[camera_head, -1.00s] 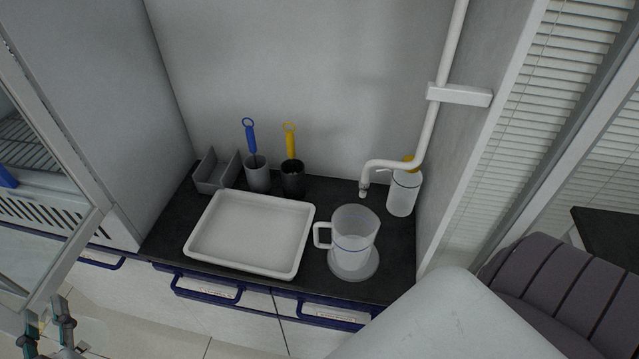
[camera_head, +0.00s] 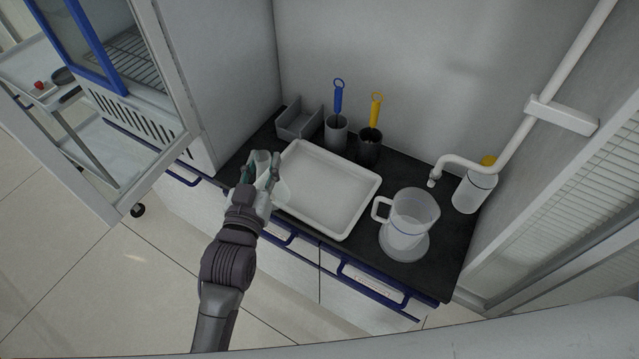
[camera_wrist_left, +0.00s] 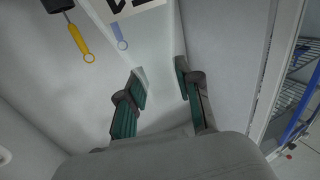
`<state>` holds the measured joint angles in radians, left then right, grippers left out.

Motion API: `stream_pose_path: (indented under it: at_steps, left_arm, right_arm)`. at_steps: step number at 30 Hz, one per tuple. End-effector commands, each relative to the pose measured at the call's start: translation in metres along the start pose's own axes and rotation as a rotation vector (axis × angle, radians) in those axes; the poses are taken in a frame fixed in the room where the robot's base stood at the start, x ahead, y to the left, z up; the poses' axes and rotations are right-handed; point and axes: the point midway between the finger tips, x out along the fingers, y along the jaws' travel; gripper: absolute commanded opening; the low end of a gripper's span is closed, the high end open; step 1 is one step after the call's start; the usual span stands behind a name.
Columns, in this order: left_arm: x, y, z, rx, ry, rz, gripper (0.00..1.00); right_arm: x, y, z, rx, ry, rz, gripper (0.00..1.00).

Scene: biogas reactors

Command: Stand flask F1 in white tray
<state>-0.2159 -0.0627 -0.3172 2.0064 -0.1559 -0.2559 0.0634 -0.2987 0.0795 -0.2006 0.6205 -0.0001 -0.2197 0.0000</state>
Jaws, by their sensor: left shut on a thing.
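The clear glass flask (camera_head: 262,157) is between the fingers of my left gripper (camera_head: 261,172), at the left edge of the white tray (camera_head: 345,226) in the head view. Its outline is faint, and whether it touches the tray is unclear. The tray is empty and lies on the black counter. In the left wrist view the teal-padded fingers of my left gripper (camera_wrist_left: 162,95) stand apart around the barely visible glass. A white patch with black marks (camera_wrist_left: 135,6) shows at the top there. My right gripper is out of view.
Behind the tray are a grey bin (camera_head: 299,122) and two brush holders (camera_head: 336,132). An open cabinet door (camera_head: 120,150) is at left.

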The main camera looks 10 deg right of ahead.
Motion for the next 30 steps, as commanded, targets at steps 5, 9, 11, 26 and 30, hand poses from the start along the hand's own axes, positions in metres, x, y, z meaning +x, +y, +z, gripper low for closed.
stream_pose_path:
  at_steps: [5,9,11,26,30]
  left_arm:
    - [0.035,0.069,-0.01,0.009,0.003,0.14,0.0]
    - [0.049,0.105,-0.009,0.024,0.005,0.212,0.0]
    - [0.052,0.115,-0.008,0.03,0.005,0.231,0.0]
    - [0.109,0.054,0.052,0.041,0.009,0.248,0.0]
    - [0.121,0.037,0.06,0.039,0.009,0.249,0.0]
  right_arm:
    - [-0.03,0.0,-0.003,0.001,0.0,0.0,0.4]
    - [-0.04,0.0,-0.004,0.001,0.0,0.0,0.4]
    - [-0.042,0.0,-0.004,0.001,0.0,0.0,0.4]
    - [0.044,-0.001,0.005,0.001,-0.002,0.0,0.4]
    - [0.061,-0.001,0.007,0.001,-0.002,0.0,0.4]
